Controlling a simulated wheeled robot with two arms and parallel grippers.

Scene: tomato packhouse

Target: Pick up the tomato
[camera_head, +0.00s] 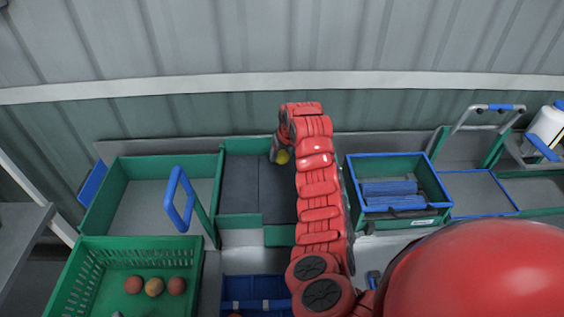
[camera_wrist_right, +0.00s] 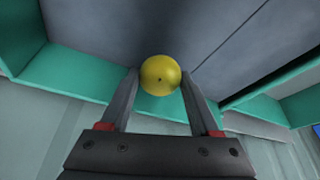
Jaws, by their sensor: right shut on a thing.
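A yellow tomato (camera_wrist_right: 160,75) is between the two fingertips of my right gripper (camera_wrist_right: 159,86) in the right wrist view, with a finger against each side. I cannot tell whether the tomato touches the bay floor. My left gripper is not in view.
A green crate (camera_head: 75,290) with several reddish tomatoes stands at the front left. An empty green-walled bay (camera_head: 150,205) with a blue handle (camera_head: 179,198) is left of the dark bay. A green bin (camera_head: 398,213) with blue items is at the right. A corrugated wall stands behind.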

